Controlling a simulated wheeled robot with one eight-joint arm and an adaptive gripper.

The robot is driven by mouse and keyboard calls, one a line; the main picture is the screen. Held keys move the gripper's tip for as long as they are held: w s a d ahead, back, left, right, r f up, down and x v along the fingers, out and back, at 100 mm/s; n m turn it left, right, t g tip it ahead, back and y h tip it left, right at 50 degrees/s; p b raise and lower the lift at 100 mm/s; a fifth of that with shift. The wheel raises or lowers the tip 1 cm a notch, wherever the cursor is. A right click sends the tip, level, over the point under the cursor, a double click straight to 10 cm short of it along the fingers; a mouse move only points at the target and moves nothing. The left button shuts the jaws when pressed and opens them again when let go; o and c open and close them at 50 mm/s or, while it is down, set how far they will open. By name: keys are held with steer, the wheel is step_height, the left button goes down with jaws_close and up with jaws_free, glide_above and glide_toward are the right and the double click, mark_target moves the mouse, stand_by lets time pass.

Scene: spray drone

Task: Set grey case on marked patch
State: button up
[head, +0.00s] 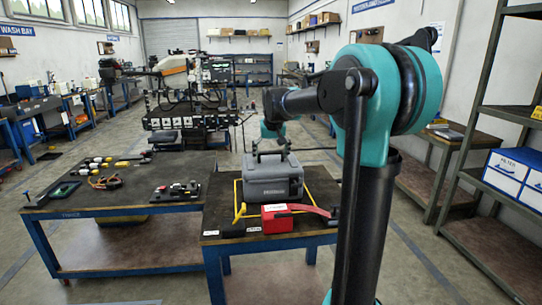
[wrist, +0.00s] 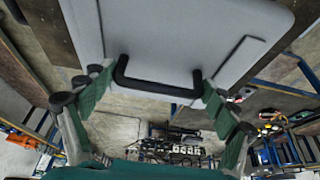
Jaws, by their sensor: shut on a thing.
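The grey case (head: 273,189) is at the right-hand work table (head: 212,218), over the yellow-outlined patch (head: 237,192). Yellow lines show to its left and right; the case hides much of the patch. I cannot tell whether its base touches the table or hangs slightly above. My gripper (head: 270,152) is above the case, shut on its black handle. In the wrist view the green fingers of my gripper (wrist: 155,88) stand at the two ends of the black handle (wrist: 155,88), with the pale case lid (wrist: 180,35) beyond.
A red box (head: 277,219) with a red strap-like piece, a yellow tool (head: 240,212) and a dark-handled tool (head: 232,231) lie along the table's front. The left table (head: 120,200) holds small parts. A large drone (head: 190,95) stands behind. Shelving (head: 490,115) is at right.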

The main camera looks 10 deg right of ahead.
steer(key=o, duration=1.7)
steer(key=shift+r, duration=0.1)
steer(key=v, duration=1.2)
steer(key=shift+s, duration=0.15)
